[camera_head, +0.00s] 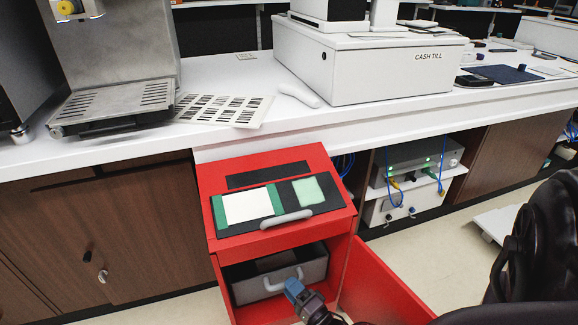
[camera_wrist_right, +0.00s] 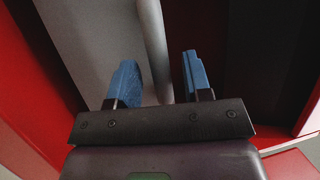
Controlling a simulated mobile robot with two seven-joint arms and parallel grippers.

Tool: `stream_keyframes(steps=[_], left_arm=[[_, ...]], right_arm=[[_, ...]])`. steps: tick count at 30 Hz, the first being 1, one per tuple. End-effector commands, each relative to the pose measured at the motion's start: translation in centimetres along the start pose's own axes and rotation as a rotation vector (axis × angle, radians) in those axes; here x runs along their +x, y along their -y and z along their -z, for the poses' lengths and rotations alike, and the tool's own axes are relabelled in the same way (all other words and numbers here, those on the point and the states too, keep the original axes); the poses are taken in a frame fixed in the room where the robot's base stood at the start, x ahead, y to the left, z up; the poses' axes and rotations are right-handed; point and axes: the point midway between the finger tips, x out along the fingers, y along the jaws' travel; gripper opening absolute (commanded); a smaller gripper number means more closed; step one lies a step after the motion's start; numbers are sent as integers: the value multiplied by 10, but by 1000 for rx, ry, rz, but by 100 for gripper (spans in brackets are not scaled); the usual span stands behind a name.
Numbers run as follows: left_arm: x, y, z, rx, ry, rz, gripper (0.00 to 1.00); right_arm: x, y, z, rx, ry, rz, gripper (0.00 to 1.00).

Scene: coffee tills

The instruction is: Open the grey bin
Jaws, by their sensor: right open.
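The grey bin (camera_head: 243,293) sits inside the lower opening of the red cabinet (camera_head: 219,254). Its front carries a pale grey handle (camera_head: 272,285). My right gripper (camera_head: 293,285) is at the right part of the bin's front, beside the handle in the head view. In the right wrist view my right gripper (camera_wrist_right: 158,78) is open, its blue fingers apart. The handle (camera_wrist_right: 153,45) runs in line with the gap between them, with the grey bin face (camera_wrist_right: 90,45) behind. Whether the fingers touch the handle cannot be told. My left gripper is not in view.
A red door (camera_head: 385,290) stands swung open at the right of the opening. Above the bin is a sloped red lid with a grey handle (camera_head: 286,220). The counter (camera_head: 225,72) holds a cash till (camera_head: 370,72). Clear floor (camera_head: 430,260) lies to the right.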

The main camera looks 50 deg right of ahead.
Motion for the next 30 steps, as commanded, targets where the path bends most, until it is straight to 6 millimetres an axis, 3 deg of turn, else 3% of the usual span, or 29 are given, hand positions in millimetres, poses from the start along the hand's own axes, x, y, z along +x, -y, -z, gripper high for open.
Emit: stream_keyframes(steps=[6,14,23,30], left_arm=[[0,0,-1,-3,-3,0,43],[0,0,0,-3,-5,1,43],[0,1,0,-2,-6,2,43],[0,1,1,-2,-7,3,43]], right_arm=[[11,0,0,0,0,-1,45],[12,0,0,0,0,-1,45],[12,0,0,0,0,-1,1],[11,0,0,0,0,0,0]])
